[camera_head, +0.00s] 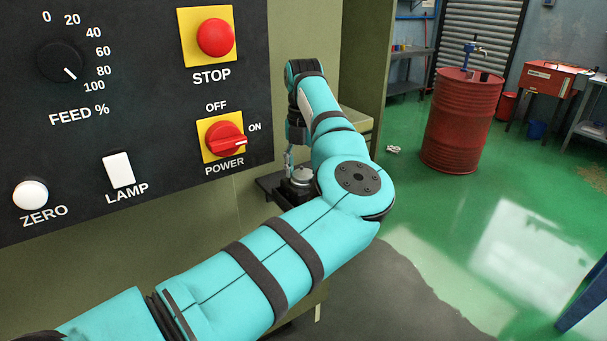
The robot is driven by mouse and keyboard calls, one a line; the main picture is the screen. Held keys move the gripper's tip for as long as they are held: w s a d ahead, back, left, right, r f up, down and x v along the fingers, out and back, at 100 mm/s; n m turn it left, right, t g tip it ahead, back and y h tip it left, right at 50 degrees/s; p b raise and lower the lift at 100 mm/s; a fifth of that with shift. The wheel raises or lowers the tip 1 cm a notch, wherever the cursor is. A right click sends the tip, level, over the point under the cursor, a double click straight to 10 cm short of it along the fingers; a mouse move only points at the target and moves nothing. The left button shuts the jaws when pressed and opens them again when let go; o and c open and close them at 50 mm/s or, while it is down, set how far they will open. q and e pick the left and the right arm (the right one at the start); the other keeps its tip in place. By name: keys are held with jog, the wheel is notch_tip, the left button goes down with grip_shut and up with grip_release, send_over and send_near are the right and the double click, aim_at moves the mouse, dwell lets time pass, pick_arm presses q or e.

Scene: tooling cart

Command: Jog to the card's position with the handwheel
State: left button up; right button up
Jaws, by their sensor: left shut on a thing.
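My left arm comes in from the lower left, bends past the panel and reaches down to a dark ledge. My left gripper (289,165) is small and partly hidden behind my own arm. It is shut on part of a small grey round metal piece, seemingly the handwheel (301,178), on the dark ledge (268,186). The grip itself is too small to see clearly. No card and no position readout show in this view. My right gripper is not in view.
The black control panel (100,130) at left has a feed knob (61,62) pointing near 100, a red stop button (215,37), a power switch (225,140) toward ON, a lamp switch (118,169) and a zero button (30,195). A red drum (461,120) stands beyond, on open green floor.

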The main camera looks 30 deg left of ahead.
pick_arm(q)
jog(key=m+b, duration=0.2)
jog(key=m, duration=0.2)
jog(key=shift+m, duration=0.3)
jog(key=m+b, duration=0.2)
jog(key=m, duration=0.2)
jog(key=shift+m, duration=0.3)
jog(key=m+b, duration=0.2)
jog(key=m, duration=0.2)
jog(key=shift+m, duration=0.3)
jog(key=shift+m+b, duration=0.75)
jog(key=shift+m, duration=1.05)
jog(key=o, duration=1.2)
